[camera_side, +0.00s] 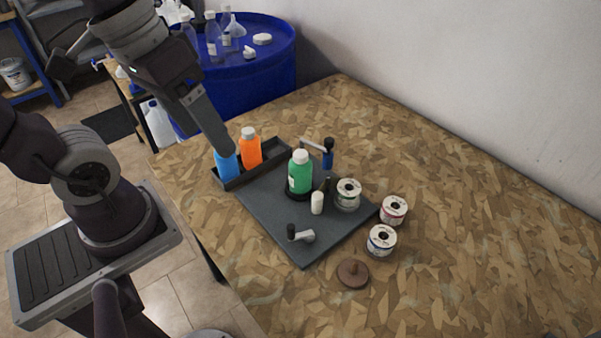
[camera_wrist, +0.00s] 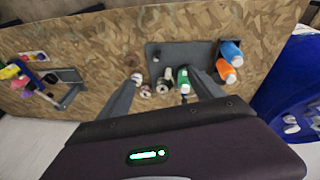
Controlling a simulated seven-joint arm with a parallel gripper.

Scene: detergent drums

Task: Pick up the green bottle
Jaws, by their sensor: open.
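The green bottle (camera_side: 300,177), with a white cap and a white label, stands upright on a dark round base on the grey mat (camera_side: 265,218). It also shows in the wrist view (camera_wrist: 183,77), between my fingers in the picture and nearer the right one. My gripper (camera_wrist: 165,73) is open and empty, with its two fingers spread. In the side view my gripper (camera_side: 226,146) hangs at the left, overlapping the blue bottle in the picture, left of the green bottle and apart from it.
A blue bottle (camera_side: 227,165) and an orange bottle (camera_side: 250,150) stand in a black tray (camera_side: 270,158). A small white bottle (camera_side: 317,204) and several spools (camera_side: 382,240) are right of the green bottle. A brown disc (camera_side: 352,273) lies in front. The table's right side is clear.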

